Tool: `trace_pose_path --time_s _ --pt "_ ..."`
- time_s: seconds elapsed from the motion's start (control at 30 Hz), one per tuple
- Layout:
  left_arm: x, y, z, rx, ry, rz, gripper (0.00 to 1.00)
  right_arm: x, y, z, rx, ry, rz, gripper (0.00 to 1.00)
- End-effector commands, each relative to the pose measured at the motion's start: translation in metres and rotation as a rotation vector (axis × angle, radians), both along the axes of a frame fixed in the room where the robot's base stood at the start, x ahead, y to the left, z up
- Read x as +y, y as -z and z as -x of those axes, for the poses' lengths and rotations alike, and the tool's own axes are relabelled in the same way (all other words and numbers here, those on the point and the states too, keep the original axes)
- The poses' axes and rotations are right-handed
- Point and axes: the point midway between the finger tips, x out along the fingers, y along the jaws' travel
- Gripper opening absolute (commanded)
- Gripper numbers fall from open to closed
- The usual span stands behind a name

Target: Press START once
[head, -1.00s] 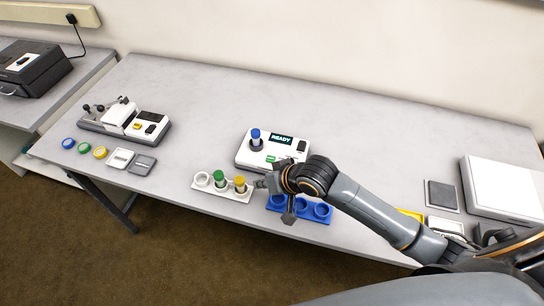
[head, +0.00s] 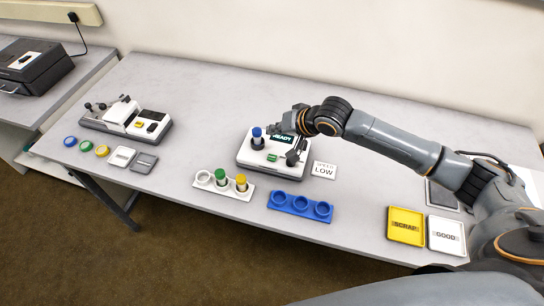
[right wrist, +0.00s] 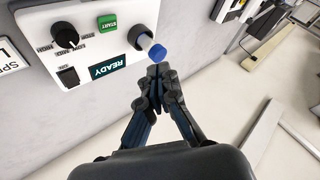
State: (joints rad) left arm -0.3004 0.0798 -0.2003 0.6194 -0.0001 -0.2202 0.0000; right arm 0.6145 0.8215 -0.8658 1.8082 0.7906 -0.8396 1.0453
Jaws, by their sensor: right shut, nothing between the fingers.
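The white machine (head: 247,155) stands at the middle of the table, with a green START button (head: 271,157) on its top. In the right wrist view the START button (right wrist: 107,23) shows clearly beside a black knob (right wrist: 64,33). The display (right wrist: 110,66) reads READY; my arm partly covers it in the head view. A blue-capped tube (head: 257,137) stands upright in the machine. My right gripper (right wrist: 155,72) is shut and empty, with its fingertips close to the blue cap (right wrist: 157,52); I cannot tell whether they touch. It is apart from START. My left gripper is not in view.
A white rack (head: 236,193) with green- and yellow-capped tubes and an empty blue rack (head: 300,205) lie in front. A SPEED LOW card (head: 324,171) lies right of the machine. SCRAP (head: 405,237) and GOOD (head: 446,248) trays are at the right. Another device (head: 126,118) stands left.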

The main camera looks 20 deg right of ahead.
Motion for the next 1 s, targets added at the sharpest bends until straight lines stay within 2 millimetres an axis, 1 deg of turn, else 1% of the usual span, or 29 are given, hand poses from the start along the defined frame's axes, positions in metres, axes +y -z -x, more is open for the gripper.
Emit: trace_pose_path --time_s 0.17,0.27,0.6,0.67,0.7,0.83,1.0 --pt "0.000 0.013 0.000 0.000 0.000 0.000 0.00 0.000 0.012 0.000 0.000 -0.001 0.001 0.00" --pt "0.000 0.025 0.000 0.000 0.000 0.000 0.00 0.000 0.021 0.000 -0.001 -0.001 0.001 0.00" --pt "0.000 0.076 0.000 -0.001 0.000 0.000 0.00 0.000 0.063 0.000 -0.002 -0.001 0.003 0.00" --pt "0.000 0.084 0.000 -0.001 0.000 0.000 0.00 0.000 0.069 0.000 -0.002 -0.001 0.003 0.00" --pt "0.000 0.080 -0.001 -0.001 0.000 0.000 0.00 0.000 0.071 0.001 0.001 0.000 0.001 0.00" --pt "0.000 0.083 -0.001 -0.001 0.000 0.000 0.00 0.000 0.083 0.001 0.002 -0.001 0.000 0.00" --pt "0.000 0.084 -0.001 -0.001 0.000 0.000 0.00 0.000 0.087 0.000 -0.001 -0.001 0.001 0.00"
